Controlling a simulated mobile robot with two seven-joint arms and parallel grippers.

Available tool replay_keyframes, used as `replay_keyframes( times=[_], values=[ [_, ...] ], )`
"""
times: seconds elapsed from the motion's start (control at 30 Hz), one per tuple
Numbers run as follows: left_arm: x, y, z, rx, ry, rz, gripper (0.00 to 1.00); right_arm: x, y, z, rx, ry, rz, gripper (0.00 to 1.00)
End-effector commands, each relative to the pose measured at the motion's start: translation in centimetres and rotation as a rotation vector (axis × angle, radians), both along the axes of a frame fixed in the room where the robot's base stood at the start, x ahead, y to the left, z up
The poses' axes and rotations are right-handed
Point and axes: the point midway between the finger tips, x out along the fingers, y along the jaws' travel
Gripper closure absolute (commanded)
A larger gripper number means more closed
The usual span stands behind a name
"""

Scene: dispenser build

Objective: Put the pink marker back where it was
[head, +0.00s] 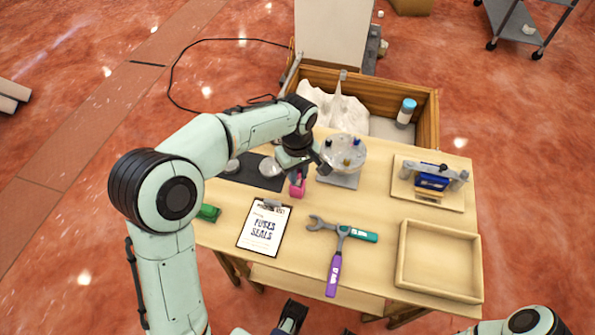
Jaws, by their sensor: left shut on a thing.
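My left gripper (299,176) reaches down over the middle of the table, shut on a small pink thing (298,188) that I take to be the pink marker. The pink thing is just below the fingers, at or close above the tabletop; I cannot tell whether it touches. Its upper part is hidden by the fingers. It is above the clipboard (264,228) and left of a round clear dish (344,154) with several small coloured pieces.
A dark mat (253,172) with metal dishes lies left. A wrench (325,224), purple-handled tool (334,272) and teal-handled tool (361,236) lie in front. An empty wooden tray (402,262) is right, below a board (459,199) with a blue device. An open crate (428,121) stands behind.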

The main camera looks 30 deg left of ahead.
Motion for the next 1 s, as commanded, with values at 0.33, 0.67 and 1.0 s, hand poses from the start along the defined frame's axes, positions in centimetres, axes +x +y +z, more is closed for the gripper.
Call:
replay_keyframes(
  times=[0.33,0.67,1.0],
  values=[
    [0.0,0.0,-0.3,0.000,0.000,0.000,0.53,0.0,0.0,-0.1,-0.001,-0.002,-0.001,0.56],
    [0.1,0.0,1.5,0.000,-0.004,0.000,0.53,-0.1,0.0,0.3,0.000,0.003,0.001,0.56],
    [0.1,0.0,8.8,0.000,-0.006,-0.001,0.53,-0.6,0.0,1.6,0.003,0.024,0.005,0.56]
  ],
)
